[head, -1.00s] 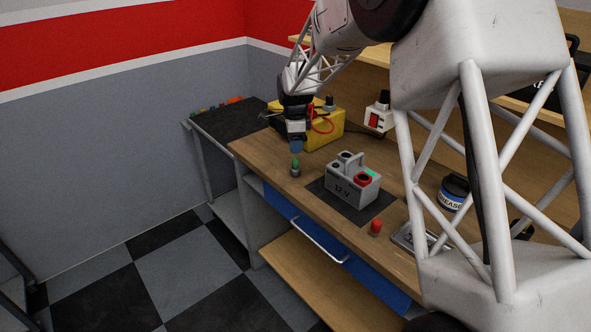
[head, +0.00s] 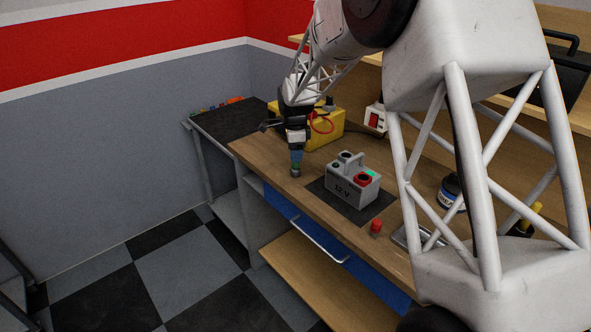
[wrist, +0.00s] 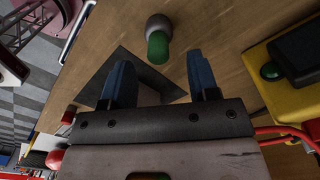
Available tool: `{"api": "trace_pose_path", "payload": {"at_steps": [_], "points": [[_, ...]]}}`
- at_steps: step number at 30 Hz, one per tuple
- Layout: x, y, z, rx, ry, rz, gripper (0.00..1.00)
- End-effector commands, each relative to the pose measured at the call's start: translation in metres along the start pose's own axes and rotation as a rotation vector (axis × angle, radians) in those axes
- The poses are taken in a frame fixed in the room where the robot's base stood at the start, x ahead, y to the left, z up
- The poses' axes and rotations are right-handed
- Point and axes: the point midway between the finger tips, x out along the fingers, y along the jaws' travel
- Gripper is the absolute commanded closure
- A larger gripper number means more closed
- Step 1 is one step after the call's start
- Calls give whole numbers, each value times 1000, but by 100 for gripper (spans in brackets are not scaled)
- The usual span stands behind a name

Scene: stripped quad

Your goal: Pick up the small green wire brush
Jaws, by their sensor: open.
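The small green wire brush (head: 296,172) stands on the wooden bench near its left end. In the head view only its grey lower part shows clearly; my fingers hide most of the green top. In the wrist view the brush's green part (wrist: 158,47) and pale grey end show just past the fingertips, roughly centred between them. My gripper (head: 297,154) points down over the brush. Its blue fingers are apart with nothing held, as the wrist view of the gripper (wrist: 162,75) shows. I cannot tell whether a finger touches the brush.
A grey 12 V battery (head: 340,190) stands on a dark mat (head: 372,208) right of the brush. A yellow box (head: 328,136) with a red cable is behind my gripper. A red-topped item (head: 376,226) stands near the front edge. Bare wood lies around the brush.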

Motion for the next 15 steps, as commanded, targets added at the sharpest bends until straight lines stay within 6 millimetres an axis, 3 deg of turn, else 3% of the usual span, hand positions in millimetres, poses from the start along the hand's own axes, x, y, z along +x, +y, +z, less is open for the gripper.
{"api": "trace_pose_path", "payload": {"at_steps": [9,15], "points": [[36,2,-1,0,0,3,45],[44,2,-1,0,0,1,45]]}}
